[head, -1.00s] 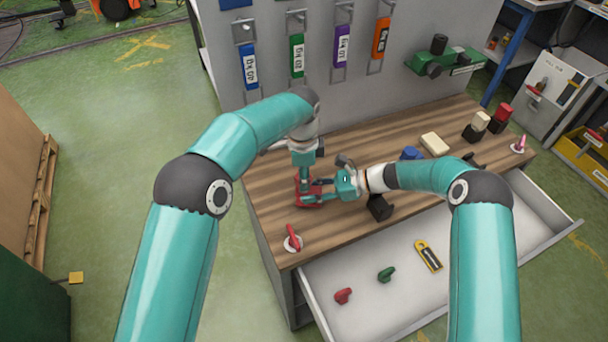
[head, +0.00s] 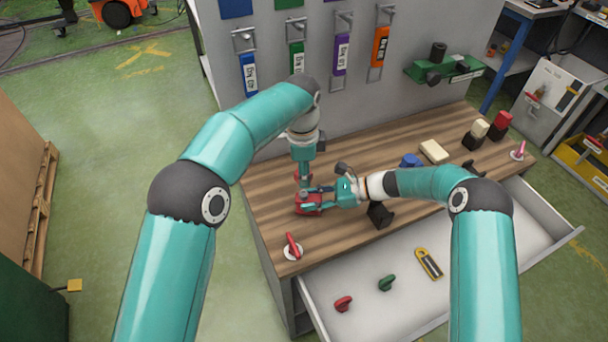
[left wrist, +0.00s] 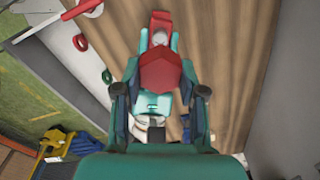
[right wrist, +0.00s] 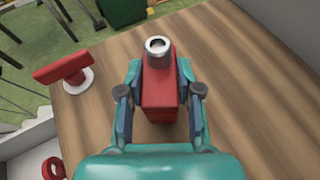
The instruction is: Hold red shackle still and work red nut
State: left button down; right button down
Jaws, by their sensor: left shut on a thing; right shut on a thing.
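The red shackle (head: 308,206) sits on the wooden bench top. In the right wrist view the red shackle (right wrist: 160,95) is a red block with a bare silver stud on top. My right gripper (head: 318,200) comes in from the right, shut on its sides. The red nut (left wrist: 160,73) is a hexagon in the left wrist view, close to the camera between the fingers. My left gripper (head: 303,176) points down from above, shut on the nut. The nut looks raised clear of the stud; the shackle (left wrist: 161,19) shows beyond it.
A red handle on a white disc (head: 293,247) stands near the bench's left corner. A black block (head: 380,215) is near the front edge. The open drawer (head: 400,320) holds red and green parts and a yellow tool (head: 428,258). A blue part (head: 411,159) lies further back.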

dwell(0.3)
jog(key=c, duration=0.7)
grip_release()
jog(key=v, duration=1)
jog(key=shift+d+r, duration=0.15)
jog(key=shift+d, duration=0.15)
jog(key=shift+s+d+r, duration=0.1)
jog(key=shift+d+r, duration=0.1)
jog(key=shift+d, duration=0.4)
